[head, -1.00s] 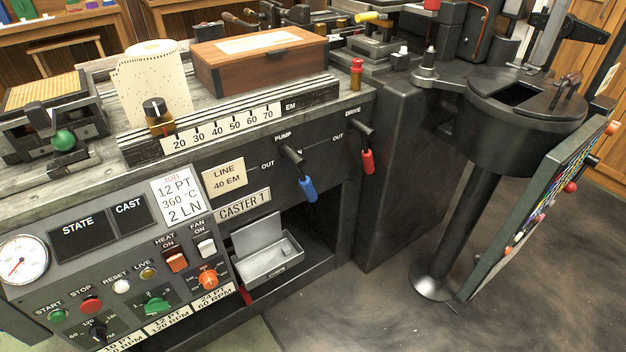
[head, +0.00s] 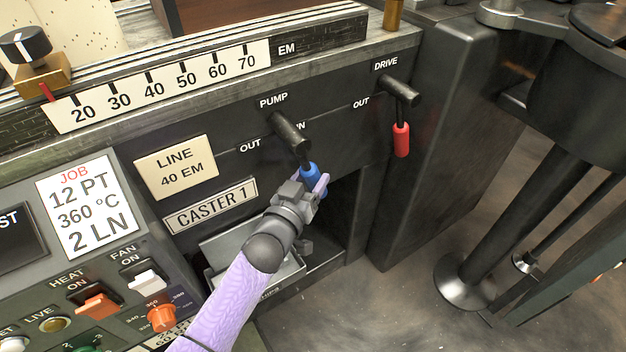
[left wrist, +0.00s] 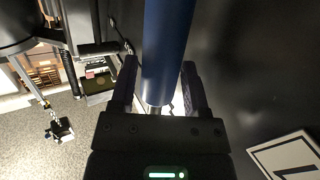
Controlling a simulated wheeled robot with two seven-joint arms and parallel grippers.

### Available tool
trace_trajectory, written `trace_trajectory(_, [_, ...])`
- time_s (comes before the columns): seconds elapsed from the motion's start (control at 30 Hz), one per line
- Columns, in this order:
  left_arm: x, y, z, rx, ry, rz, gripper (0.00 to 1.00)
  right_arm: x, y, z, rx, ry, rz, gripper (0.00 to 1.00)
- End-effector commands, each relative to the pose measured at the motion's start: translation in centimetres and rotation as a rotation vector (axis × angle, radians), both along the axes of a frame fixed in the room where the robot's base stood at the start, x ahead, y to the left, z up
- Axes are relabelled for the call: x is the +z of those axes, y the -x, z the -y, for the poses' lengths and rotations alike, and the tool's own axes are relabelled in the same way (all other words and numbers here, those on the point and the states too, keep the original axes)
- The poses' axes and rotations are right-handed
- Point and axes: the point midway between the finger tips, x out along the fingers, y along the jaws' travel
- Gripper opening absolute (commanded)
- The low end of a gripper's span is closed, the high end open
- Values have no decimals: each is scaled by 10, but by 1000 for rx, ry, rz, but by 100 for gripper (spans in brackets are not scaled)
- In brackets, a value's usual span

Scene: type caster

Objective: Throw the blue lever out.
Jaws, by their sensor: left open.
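The blue lever (head: 310,174) hangs from its black pivot below the PUMP label, on the front of the caster. Its handle points down and slightly right, nearer the IN mark than the OUT mark on the left. My left gripper (head: 318,188) is at the lower end of the blue handle. In the left wrist view the blue handle (left wrist: 167,50) stands between the two open fingers (left wrist: 160,92) of the gripper. I cannot tell whether either finger touches it. My right gripper is in neither view.
The red DRIVE lever (head: 401,140) hangs to the right. Below my gripper is a recess with a grey metal tray (head: 225,245). The control panel with the HEAT switch (head: 97,305) is at lower left. A dark round column (head: 520,215) stands at right.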

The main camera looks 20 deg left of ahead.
Motion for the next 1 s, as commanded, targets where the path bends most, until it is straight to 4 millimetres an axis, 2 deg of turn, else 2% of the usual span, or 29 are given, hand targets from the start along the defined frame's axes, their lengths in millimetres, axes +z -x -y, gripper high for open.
trace_trajectory(0.13, [-1,-10,1,1,-2,-1,60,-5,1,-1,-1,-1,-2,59])
trace_trajectory(0.37, [0,-11,1,1,-2,-1,60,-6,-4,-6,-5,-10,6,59])
trace_trajectory(0.4, [0,-11,1,1,-2,-1,58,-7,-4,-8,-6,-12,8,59])
trace_trajectory(0.47, [0,-11,1,1,-1,-1,45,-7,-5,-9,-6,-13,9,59])
trace_trajectory(0.67, [0,-11,1,1,-1,-1,3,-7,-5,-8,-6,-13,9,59])
trace_trajectory(0.7, [0,-11,1,1,-1,-1,0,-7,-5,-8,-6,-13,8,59])
trace_trajectory(1.0, [0,-11,1,1,-1,-2,0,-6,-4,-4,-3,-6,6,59])
